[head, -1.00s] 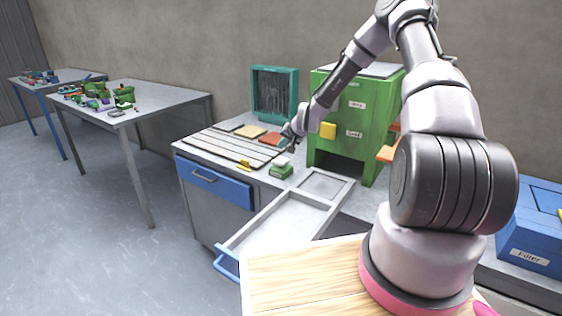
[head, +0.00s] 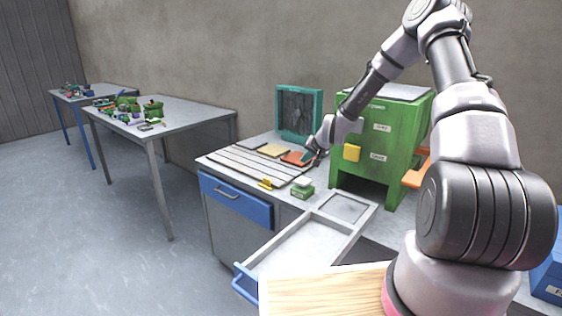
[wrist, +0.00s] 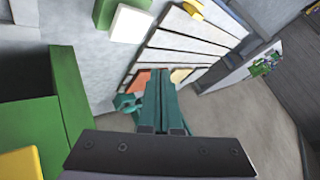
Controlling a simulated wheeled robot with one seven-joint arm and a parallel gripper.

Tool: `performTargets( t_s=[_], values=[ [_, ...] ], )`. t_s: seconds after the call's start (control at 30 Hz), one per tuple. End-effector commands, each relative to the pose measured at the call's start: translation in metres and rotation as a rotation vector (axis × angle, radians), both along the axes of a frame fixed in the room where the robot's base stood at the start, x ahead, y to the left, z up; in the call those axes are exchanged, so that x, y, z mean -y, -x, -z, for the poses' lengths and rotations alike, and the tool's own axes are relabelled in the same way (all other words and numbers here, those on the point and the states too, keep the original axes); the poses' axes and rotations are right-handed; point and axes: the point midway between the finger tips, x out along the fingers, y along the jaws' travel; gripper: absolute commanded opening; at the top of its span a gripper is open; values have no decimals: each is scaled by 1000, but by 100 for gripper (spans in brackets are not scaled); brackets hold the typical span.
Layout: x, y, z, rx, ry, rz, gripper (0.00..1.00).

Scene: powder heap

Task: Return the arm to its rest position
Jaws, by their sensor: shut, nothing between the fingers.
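My arm reaches out over the worktable from the right side of the head view. My gripper (head: 311,158) is above the table, left of the green cabinet (head: 384,150) and close to the orange-red tile (head: 297,158). In the wrist view, my gripper's two teal fingers (wrist: 162,80) lie together with nothing between them. The ribbed board (wrist: 188,52) and the tiles show beyond the fingertips in the wrist view.
The green cabinet stands right beside my gripper, with a yellow knob (head: 352,153). A teal framed panel (head: 299,112) stands behind. A small green box (head: 302,189) and an open drawer (head: 300,250) lie in front. Another table (head: 185,115) with clutter stands at left.

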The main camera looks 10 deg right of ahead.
Motion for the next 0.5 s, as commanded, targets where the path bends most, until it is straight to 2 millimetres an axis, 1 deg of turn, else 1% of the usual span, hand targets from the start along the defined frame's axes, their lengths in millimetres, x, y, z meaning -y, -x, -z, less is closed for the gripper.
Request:
performTargets(
  t_s=[0.03,0.17,0.27,0.5],
  values=[
    [0,3,-14,5,17,-15,0],
    [3,17,-52,-7,66,-53,0],
    [7,31,-82,-19,105,-76,0],
    [17,74,-153,-44,186,-105,0]
  ],
)
